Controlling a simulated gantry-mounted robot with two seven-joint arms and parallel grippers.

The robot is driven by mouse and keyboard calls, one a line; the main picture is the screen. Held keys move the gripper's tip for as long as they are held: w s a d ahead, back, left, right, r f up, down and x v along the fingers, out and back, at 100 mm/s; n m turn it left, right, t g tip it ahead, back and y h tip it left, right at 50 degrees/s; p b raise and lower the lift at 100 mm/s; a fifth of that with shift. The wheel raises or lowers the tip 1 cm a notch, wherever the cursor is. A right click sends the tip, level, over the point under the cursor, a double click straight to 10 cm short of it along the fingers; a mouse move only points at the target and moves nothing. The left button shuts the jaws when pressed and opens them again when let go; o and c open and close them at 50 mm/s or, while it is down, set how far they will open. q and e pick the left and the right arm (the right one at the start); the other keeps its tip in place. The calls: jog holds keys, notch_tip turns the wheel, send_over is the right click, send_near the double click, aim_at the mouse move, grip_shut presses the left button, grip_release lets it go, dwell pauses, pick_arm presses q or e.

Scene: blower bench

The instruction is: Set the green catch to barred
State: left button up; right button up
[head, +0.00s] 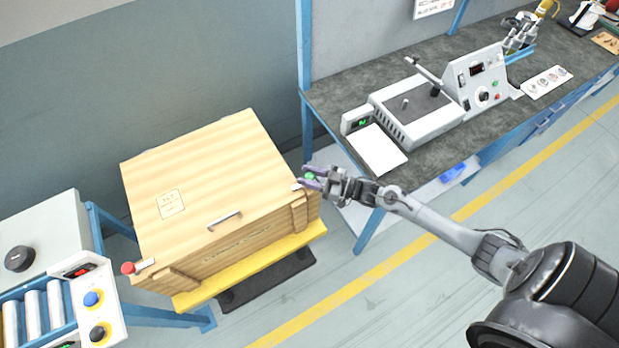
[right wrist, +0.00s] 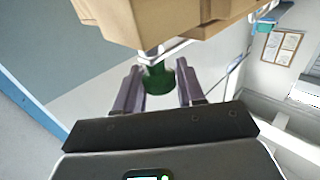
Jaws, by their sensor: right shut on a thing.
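The green catch (head: 309,176) is a small round knob at the right front corner of a wooden crate (head: 250,150). In the right wrist view the green catch (right wrist: 158,80) stands out below a pale metal bar at the crate's edge. My right gripper (head: 313,177) is at that corner, its purple fingers on either side of the green knob and shut on it. The right gripper (right wrist: 161,90) also shows in the right wrist view. The fingers partly hide the catch in the head view, so its setting is hard to tell. My left gripper is not in view.
A red catch (head: 128,268) sits at the crate's left front corner, and a handle (head: 224,221) is on its lid. A grey workbench (head: 440,150) with a blower device (head: 415,108) is at right. A roller stand (head: 45,290) is at left. Floor shows in front.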

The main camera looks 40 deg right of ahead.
jog(key=shift+f+n+g+y, duration=0.1)
jog(key=shift+n+g+y, duration=0.2)
jog(key=shift+y, duration=0.1)
jog(key=o, duration=0.9)
jog(key=shift+o, duration=0.2)
jog(key=v, duration=1)
jog(key=shift+s+d, duration=0.25)
jog(key=shift+d, duration=0.05)
